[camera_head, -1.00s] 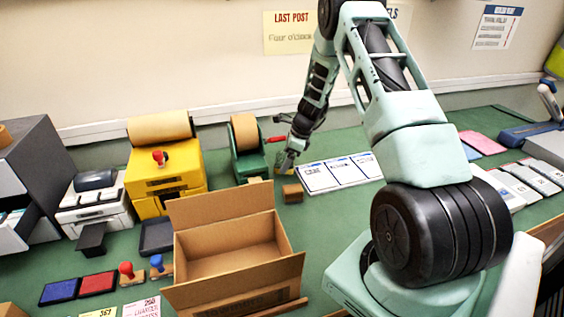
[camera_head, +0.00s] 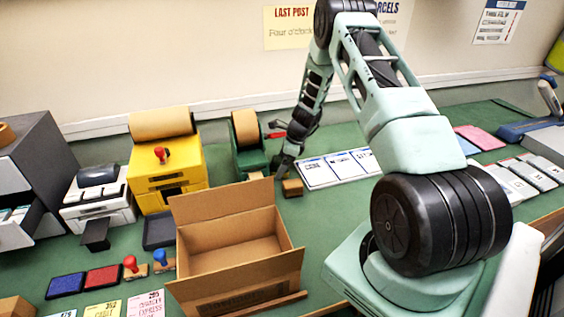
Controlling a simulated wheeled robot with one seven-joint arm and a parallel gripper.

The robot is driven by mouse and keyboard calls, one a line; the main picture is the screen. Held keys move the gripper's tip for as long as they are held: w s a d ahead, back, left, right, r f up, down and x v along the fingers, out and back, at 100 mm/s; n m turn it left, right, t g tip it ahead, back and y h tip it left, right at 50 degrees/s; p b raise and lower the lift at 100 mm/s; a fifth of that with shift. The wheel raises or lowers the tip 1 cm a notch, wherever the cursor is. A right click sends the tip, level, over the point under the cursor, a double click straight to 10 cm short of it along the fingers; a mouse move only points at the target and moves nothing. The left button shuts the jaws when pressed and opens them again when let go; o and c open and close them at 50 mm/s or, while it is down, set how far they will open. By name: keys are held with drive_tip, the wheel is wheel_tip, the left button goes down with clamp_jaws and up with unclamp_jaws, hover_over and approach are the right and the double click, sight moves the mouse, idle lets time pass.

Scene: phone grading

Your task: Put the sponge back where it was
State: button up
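A small brown block (camera_head: 292,187), which may be the sponge, sits on the green bench top between the open cardboard box and the white printed cards. It is too small to identify for sure. My gripper (camera_head: 281,170) points down just behind and to the left of the block, close to the green tape dispenser (camera_head: 248,160). The fingers are small and dark, and I cannot tell whether they are open or shut. I see nothing clearly held between them.
The open cardboard box (camera_head: 186,268) stands in front of my gripper. A yellow dispenser (camera_head: 172,180) and a white machine (camera_head: 98,210) are to the left. White cards (camera_head: 337,168) lie to the right. Stamps and ink pads (camera_head: 103,276) are at front left.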

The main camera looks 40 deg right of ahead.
drive_tip(key=shift+r, duration=0.1)
drive_tip(key=b+v, duration=0.2)
drive_tip(key=v, duration=1)
drive_tip(key=shift+d+r, duration=0.1)
idle(0.3)
